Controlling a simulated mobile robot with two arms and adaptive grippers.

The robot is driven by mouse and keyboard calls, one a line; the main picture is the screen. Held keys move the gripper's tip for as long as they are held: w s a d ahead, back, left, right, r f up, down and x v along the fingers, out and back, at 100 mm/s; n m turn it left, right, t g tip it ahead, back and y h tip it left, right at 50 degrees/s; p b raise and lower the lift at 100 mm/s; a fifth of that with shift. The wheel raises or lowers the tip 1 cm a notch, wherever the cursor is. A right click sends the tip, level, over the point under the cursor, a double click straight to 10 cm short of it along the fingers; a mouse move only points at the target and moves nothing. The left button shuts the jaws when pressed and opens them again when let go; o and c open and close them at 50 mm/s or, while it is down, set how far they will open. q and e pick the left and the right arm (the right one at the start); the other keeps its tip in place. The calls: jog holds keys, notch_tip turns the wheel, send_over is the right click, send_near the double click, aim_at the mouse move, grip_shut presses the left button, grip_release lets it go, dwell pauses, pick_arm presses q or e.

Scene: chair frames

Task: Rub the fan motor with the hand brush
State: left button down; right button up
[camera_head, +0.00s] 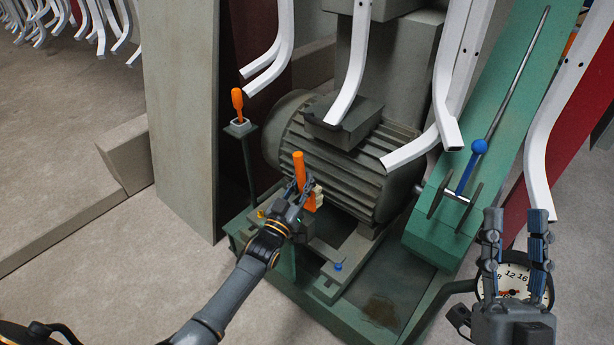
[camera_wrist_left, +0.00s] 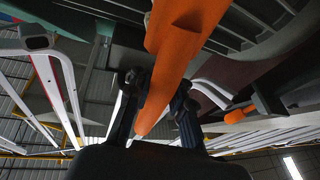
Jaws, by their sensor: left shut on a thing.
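The fan motor (camera_head: 345,165) is a grey ribbed cylinder with a dark box on top, in the middle of the head view. Its fins appear at the upper right of the left wrist view (camera_wrist_left: 262,22). My left gripper (camera_head: 299,188) is shut on the hand brush (camera_head: 299,166), with its orange handle pointing up and pale bristles towards the motor. The brush crosses the left wrist view (camera_wrist_left: 172,58) between the fingers (camera_wrist_left: 158,100). I cannot tell whether the bristles touch the motor. My right gripper (camera_head: 516,240) is open and empty at the lower right.
White bent chair frames (camera_head: 355,60) hang over the motor. A round gauge (camera_head: 513,280) sits behind my right gripper.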

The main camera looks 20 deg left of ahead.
pick_arm(q)
jog(key=shift+s, duration=0.1)
pick_arm(e)
jog(key=shift+w+f, duration=0.25)
pick_arm(q)
jog(key=shift+s+a+r, duration=0.1)
jog(key=shift+s, duration=0.1)
jog(key=shift+s+a+p, duration=0.35)
jog(key=shift+s+p, duration=0.5)
jog(key=shift+s, duration=0.05)
jog(key=shift+s+a, duration=0.1)
jog(key=shift+s, duration=0.2)
pick_arm(e)
jog(key=w+f+g+h, duration=0.1)
jog(key=w+f+g, duration=0.2)
jog(key=f+g, duration=0.2)
jog(key=shift+w+f+h, duration=0.35)
jog(key=shift+f+h, duration=0.05)
jog(key=shift+f, duration=0.5)
